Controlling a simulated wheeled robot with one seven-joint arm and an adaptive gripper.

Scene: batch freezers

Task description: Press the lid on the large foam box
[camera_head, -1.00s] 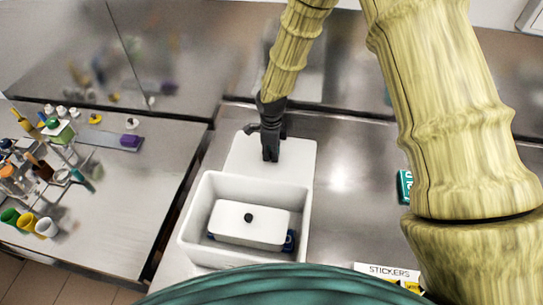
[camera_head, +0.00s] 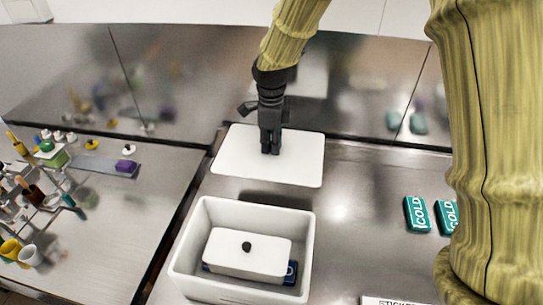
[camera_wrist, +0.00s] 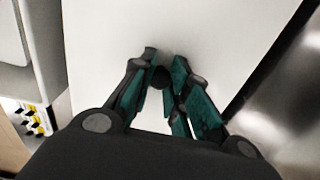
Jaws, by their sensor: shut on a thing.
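The large foam box (camera_head: 178,267) is a white open-topped box at the lower middle of the head view. Inside it sits a smaller white container with a black knob on its lid (camera_head: 225,245), above something blue. The large white lid (camera_head: 300,170) is a flat panel behind the box in the head view; it fills much of the wrist view (camera_wrist: 215,30). My gripper (camera_head: 270,150) is at the middle of the lid. In the wrist view its fingers (camera_wrist: 160,78) are closed around the lid's dark knob.
Two teal cold packs (camera_head: 417,214) lie on the steel counter at the right. A stickers box (camera_head: 385,301) is at the bottom edge. The left counter holds a purple item (camera_head: 126,166), cups (camera_head: 30,256) and a tool rack. A steel wall stands behind the lid.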

